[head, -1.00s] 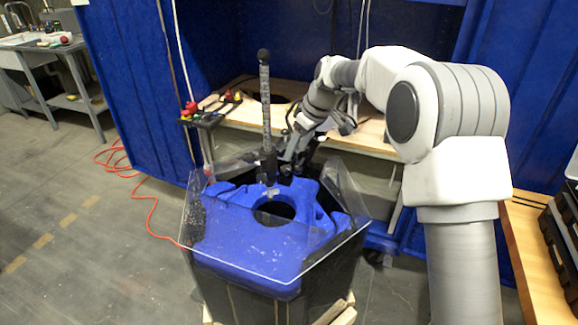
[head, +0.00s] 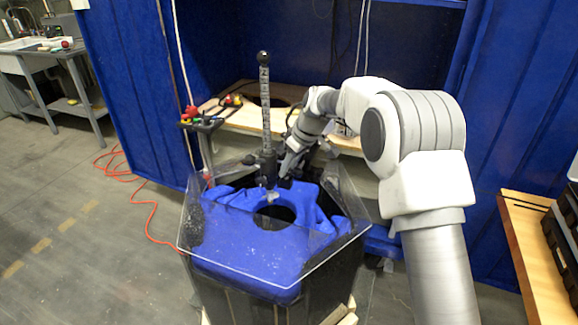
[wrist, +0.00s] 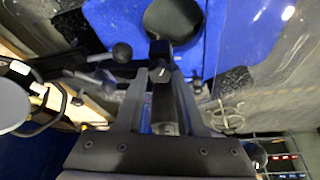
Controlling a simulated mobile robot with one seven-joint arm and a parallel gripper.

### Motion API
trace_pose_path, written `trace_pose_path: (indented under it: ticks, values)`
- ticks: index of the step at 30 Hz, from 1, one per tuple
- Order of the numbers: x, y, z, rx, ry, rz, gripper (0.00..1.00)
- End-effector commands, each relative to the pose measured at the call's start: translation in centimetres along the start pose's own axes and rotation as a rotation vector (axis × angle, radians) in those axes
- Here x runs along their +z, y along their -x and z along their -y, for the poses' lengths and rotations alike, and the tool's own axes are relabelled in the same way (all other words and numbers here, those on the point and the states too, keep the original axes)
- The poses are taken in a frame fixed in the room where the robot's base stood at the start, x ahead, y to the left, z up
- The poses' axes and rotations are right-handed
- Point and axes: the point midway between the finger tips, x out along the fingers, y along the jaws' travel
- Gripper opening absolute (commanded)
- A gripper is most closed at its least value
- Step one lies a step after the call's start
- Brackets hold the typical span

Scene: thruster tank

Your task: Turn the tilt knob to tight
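The trolling-motor-like thruster (head: 265,112) stands upright at the back rim of the tank, with a scale-marked shaft and a black ball on top. Its dark clamp (head: 267,160) sits at the rim. My gripper (head: 284,178) is just right of the clamp in the head view. In the wrist view my gripper (wrist: 159,74) has its fingers apart, on either side of a dark part (wrist: 164,88) with a small white mark; contact cannot be told. Black round knobs show to the left (wrist: 122,52) and right (wrist: 195,84) of it. I cannot tell which is the tilt knob.
The clear-walled tank (head: 330,262) holds a blue insert (head: 235,243) with a round hole. A wooden bench (head: 340,140) stands behind it, with a red-buttoned control box (head: 195,112) at its left. A wooden table (head: 525,235) is at right. Open floor lies left.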

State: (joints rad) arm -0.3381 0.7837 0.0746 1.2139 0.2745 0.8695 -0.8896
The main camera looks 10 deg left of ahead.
Motion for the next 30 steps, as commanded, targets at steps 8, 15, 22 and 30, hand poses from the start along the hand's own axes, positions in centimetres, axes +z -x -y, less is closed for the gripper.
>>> trace_pose_path:
  ticks: [8, 15, 22, 30]
  values:
    - [-0.01, 0.03, 0.0, 0.0, 0.0, 0.0, 0.0]
    - [-0.03, 0.07, 0.05, 0.008, -0.02, 0.001, 0.0]
    - [-0.13, 0.14, 0.23, 0.049, -0.113, 0.001, 0.0]
    - [-0.24, 0.22, 0.48, 0.137, -0.324, 0.002, 0.0]
